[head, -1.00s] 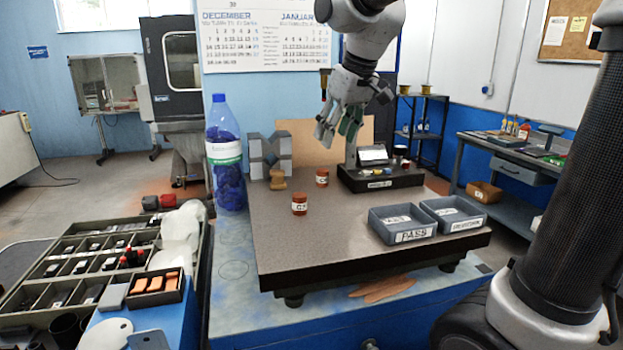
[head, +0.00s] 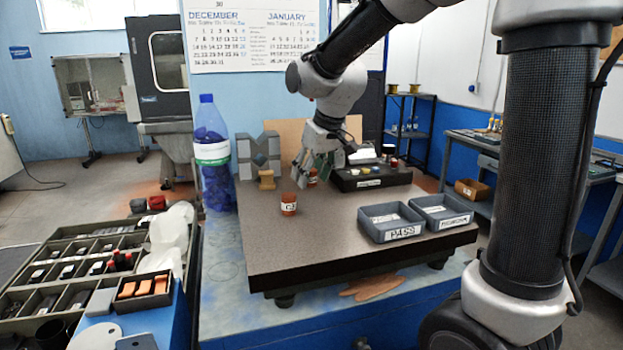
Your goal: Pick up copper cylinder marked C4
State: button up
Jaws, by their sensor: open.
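Two copper cylinders with white labels stand upright on the dark granite plate (head: 340,222). The front copper cylinder (head: 288,207) is fully in view; its label starts with C, but the digit is too small to read surely. The rear copper cylinder (head: 312,181) is partly hidden by my gripper, and its label cannot be read here. My gripper (head: 311,177) points down with its fingers open at the rear cylinder. One finger appears on its left and one on its right. I cannot tell whether they touch it.
A PASS tray (head: 402,233) and a second grey tray (head: 455,220) stand at the plate's right. A small wooden spool (head: 266,178) and grey blocks (head: 258,150) stand at the back left, beside a blue bottle (head: 216,185). A dark instrument base (head: 385,183) stands behind right.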

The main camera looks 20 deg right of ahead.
grip_shut()
jog(key=shift+r, duration=0.1)
